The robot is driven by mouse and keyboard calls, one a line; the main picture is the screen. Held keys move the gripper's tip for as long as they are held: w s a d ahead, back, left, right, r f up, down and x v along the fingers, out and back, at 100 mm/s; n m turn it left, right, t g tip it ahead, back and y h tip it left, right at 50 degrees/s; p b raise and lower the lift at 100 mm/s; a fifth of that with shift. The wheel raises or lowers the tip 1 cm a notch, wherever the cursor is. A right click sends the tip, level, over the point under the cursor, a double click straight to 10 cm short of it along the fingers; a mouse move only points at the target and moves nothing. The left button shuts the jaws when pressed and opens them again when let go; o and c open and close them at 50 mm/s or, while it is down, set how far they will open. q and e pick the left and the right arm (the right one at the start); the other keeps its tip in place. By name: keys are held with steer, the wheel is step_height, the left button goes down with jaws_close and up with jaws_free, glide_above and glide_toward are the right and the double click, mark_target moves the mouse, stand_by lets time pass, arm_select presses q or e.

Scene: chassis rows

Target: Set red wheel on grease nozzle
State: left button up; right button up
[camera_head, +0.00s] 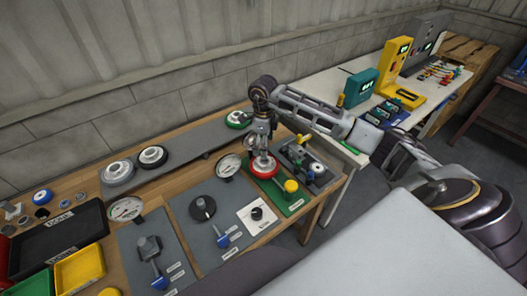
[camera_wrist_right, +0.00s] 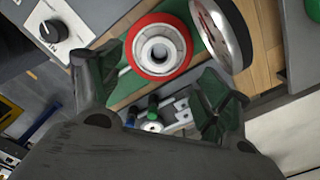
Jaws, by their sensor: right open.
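The red wheel (camera_head: 264,168), a red ring with a pale hub, lies flat on the green station plate (camera_head: 296,206) at the right end of the bench. In the right wrist view the red wheel (camera_wrist_right: 132,45) shows its round hub opening, just beyond the fingertips. My right gripper (camera_head: 263,148) points down above the wheel; in its wrist view the gripper (camera_wrist_right: 160,92) is open with nothing between the fingers. I cannot make out a grease nozzle; whether one sits under the wheel is hidden. My left gripper is out of view.
A fixture (camera_head: 310,165) with small parts lies to the right.

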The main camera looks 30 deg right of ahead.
steer(key=shift+r, duration=1.8)
steer(key=shift+s, duration=0.1)
